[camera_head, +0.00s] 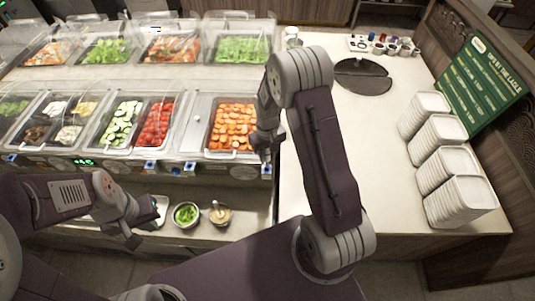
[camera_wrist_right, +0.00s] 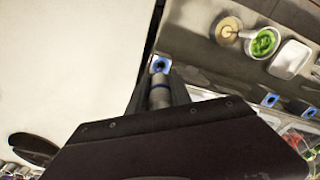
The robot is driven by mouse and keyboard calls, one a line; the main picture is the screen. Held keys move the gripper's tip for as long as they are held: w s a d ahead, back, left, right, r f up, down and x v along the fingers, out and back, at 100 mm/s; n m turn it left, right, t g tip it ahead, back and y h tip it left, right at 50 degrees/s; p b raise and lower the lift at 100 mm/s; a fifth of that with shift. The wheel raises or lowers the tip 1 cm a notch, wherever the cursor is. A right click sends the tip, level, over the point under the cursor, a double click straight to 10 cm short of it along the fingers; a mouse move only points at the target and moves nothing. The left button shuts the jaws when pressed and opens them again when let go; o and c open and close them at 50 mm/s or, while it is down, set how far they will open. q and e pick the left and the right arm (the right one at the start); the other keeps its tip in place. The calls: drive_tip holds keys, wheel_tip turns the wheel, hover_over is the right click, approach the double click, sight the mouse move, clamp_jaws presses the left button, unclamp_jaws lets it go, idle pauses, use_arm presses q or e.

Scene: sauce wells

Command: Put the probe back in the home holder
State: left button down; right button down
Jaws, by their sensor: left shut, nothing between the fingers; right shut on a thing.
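My right gripper (camera_head: 264,152) is shut on the probe, a grey cylinder with a blue band. The probe (camera_wrist_right: 159,95) shows between the fingers in the right wrist view. Its far end lines up with a blue holder (camera_wrist_right: 160,65) on the counter front. I cannot tell whether it is inside the holder or just short of it. In the head view this holder (camera_head: 266,170) is directly below the right gripper, which hides the probe. My left gripper (camera_head: 133,238) is shut and empty, low at the left, near the lower shelf.
Other blue holders (camera_head: 190,166) (camera_head: 149,166) line the front under the food pans. A bowl of greens (camera_head: 186,214) and a sauce bowl (camera_head: 220,213) stand on the lower shelf.

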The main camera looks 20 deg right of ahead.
sight(267, 165)
drive_tip(key=shift+a+f, duration=0.15)
drive_tip(key=shift+f, duration=0.25)
drive_tip(key=shift+f, duration=0.1)
idle(0.3)
drive_tip(key=shift+f+b, duration=0.35)
drive_tip(key=shift+f+b, duration=0.85)
drive_tip(key=shift+f, duration=0.25)
drive_tip(key=shift+f, duration=0.25)
drive_tip(key=shift+f+b, duration=0.95)
drive_tip(key=shift+f, duration=0.15)
